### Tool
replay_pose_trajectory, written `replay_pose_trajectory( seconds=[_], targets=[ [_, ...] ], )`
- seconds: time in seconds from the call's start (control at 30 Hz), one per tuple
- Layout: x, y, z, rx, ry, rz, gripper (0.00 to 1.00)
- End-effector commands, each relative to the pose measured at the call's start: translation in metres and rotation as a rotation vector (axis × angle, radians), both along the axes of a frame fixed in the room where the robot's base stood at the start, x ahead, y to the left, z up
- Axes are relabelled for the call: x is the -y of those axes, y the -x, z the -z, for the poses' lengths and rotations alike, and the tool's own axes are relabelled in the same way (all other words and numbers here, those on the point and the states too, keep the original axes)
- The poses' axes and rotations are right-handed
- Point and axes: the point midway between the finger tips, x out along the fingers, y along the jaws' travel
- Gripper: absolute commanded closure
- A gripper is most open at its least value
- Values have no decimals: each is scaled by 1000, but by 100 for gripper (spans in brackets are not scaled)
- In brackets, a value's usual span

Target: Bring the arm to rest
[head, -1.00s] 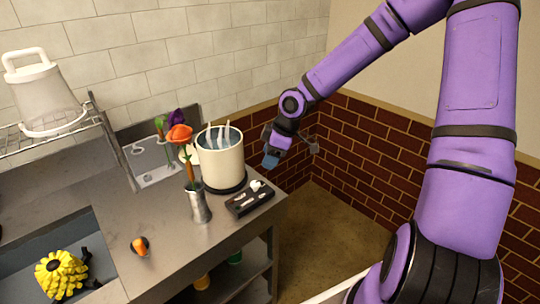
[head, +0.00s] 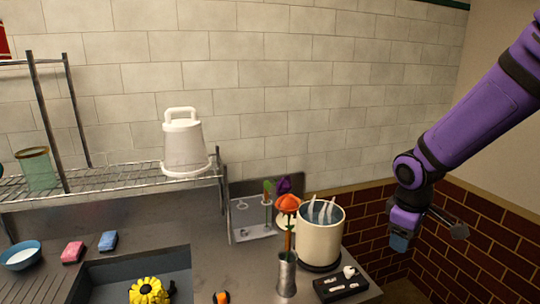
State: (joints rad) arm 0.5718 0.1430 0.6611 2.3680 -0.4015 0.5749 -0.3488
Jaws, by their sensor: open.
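My gripper (head: 398,243) hangs at the right in the head view, at the end of my purple arm. It points down, to the right of the cream pot and beyond the counter's right end. Nothing shows between its fingers, which are small and dark here. It is apart from the counter and from everything on it.
A metal vase (head: 286,275) with an orange flower (head: 287,203) stands by the cream pot (head: 320,240). A black tray (head: 341,285) lies at the counter's right edge. A wire shelf (head: 110,181) bears a white bucket (head: 184,145). A yellow flower (head: 148,291) lies in the sink.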

Motion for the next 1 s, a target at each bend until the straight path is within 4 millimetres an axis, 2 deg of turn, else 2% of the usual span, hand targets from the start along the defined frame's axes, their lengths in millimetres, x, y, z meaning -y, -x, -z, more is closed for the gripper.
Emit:
replay_pose_trajectory(
  seconds=[0.03, 0.3, 0.6, 0.8, 1.0],
  targets=[
    [0, 7, -13, 18, 22, 33, 42],
    [3, 50, -75, 116, 66, 242, 42],
    [-1, 110, -134, 247, -13, 462, 42],
    [-3, 155, -164, 319, -138, 588, 42],
    [-4, 190, -179, 353, -270, 671, 42]
  ],
)
